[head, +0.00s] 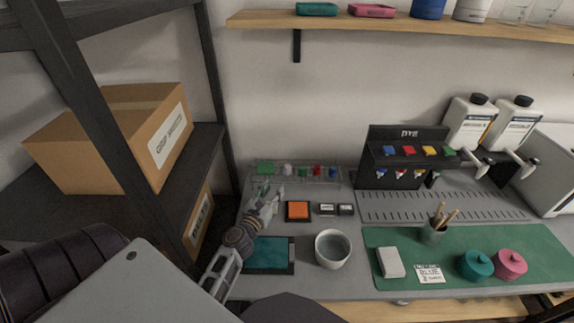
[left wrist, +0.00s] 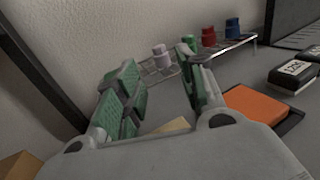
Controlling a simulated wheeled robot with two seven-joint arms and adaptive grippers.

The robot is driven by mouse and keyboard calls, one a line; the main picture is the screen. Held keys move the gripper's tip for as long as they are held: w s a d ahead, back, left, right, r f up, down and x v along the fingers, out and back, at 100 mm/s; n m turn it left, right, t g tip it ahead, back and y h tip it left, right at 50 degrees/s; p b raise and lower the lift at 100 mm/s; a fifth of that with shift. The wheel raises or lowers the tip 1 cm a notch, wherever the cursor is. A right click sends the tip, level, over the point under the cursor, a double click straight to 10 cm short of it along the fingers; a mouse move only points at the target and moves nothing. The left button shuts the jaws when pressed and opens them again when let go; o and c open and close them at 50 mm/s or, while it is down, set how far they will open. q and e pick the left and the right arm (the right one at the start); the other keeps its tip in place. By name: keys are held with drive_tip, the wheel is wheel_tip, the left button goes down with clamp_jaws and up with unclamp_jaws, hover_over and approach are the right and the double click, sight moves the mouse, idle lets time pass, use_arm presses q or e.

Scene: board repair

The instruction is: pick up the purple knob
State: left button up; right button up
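The purple knob, a pale lilac stepped piece, stands on a wire rack (head: 330,181) at the back of the bench; it shows in the head view (head: 287,169) and the left wrist view (left wrist: 161,56). My left gripper (head: 273,192) is in front of the rack's left part. In the left wrist view its green-padded fingers (left wrist: 160,88) are spread apart and empty. The purple knob appears beyond them, in the gap, not touched. My right gripper is not in view.
Green, red (head: 318,170) and blue (head: 333,172) knobs share the rack. An orange pad (head: 298,211) and two small labelled blocks lie in front of it. A bowl (head: 333,249) stands nearer the front edge. A dark shelf post rises at the left.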

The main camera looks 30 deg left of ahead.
use_arm(q)
drive_tip(key=shift+w+a, duration=0.25)
drive_tip(key=shift+w, duration=0.05)
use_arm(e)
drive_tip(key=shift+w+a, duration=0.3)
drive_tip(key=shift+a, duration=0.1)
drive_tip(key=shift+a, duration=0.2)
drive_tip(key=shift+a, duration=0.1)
